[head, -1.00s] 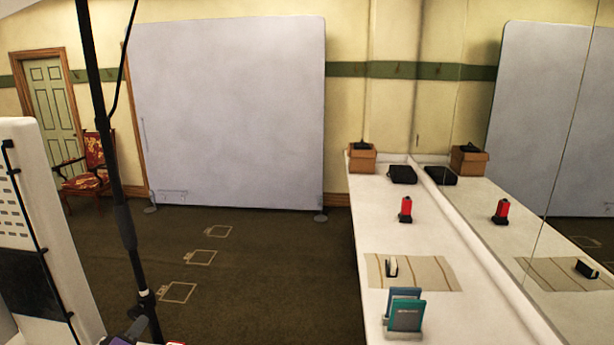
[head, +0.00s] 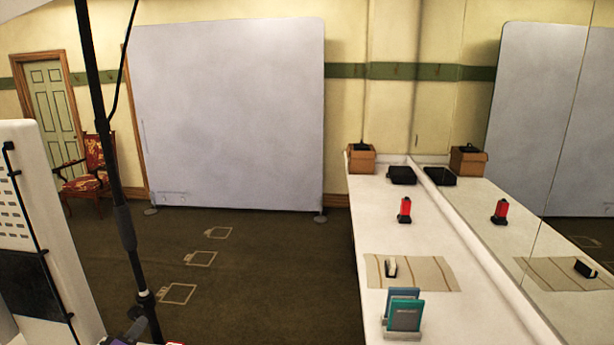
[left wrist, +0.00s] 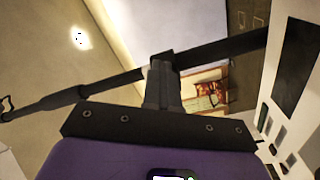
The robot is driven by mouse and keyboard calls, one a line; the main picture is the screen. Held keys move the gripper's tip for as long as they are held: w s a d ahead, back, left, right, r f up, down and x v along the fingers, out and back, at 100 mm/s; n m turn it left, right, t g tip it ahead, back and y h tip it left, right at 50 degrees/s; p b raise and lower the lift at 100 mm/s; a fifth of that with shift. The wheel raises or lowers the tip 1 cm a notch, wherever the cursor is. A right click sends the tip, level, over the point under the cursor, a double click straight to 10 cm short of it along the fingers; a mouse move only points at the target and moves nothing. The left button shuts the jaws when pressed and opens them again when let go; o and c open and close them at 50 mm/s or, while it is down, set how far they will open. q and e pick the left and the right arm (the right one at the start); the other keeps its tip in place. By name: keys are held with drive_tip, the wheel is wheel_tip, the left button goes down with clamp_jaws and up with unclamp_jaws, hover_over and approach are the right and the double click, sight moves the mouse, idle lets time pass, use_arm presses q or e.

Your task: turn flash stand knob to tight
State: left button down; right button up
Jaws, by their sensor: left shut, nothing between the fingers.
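The black flash stand pole (head: 121,220) stands upright at the left of the head view, with a thicker collar (head: 145,299) low on it. It also crosses the left wrist view as a slanted dark tube (left wrist: 215,52). I cannot clearly make out the knob; it may be hidden behind the fingers. My left gripper (head: 138,329) shows only partly at the bottom edge of the head view, beside the lower pole. In the left wrist view the left gripper (left wrist: 162,60) is shut and empty, its fingertips at the pole. I cannot tell whether they touch.
A white panel (head: 40,220) stands left of the pole. On the right, a white counter (head: 385,215) along a mirror holds a red item (head: 404,209), teal cards (head: 405,309) and a cardboard box (head: 361,161).

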use_arm(q)
drive_tip(key=shift+w+a+f, duration=0.25)
drive_tip(key=shift+a+f, duration=0.5)
drive_tip(key=shift+f, duration=0.1)
use_arm(e)
drive_tip(key=shift+w+a, duration=0.1)
drive_tip(key=shift+a, duration=0.05)
use_arm(q)
drive_tip(key=shift+d+r, duration=0.1)
use_arm(e)
drive_tip(key=shift+f, duration=0.1)
use_arm(q)
drive_tip(key=s, duration=0.2)
drive_tip(key=s+f+p, duration=0.1)
drive_tip(key=s, duration=0.2)
drive_tip(key=shift+s+f, duration=0.15)
drive_tip(key=shift+f, duration=0.05)
use_arm(e)
drive_tip(key=shift+w+r, duration=0.35)
drive_tip(key=shift+r, duration=0.3)
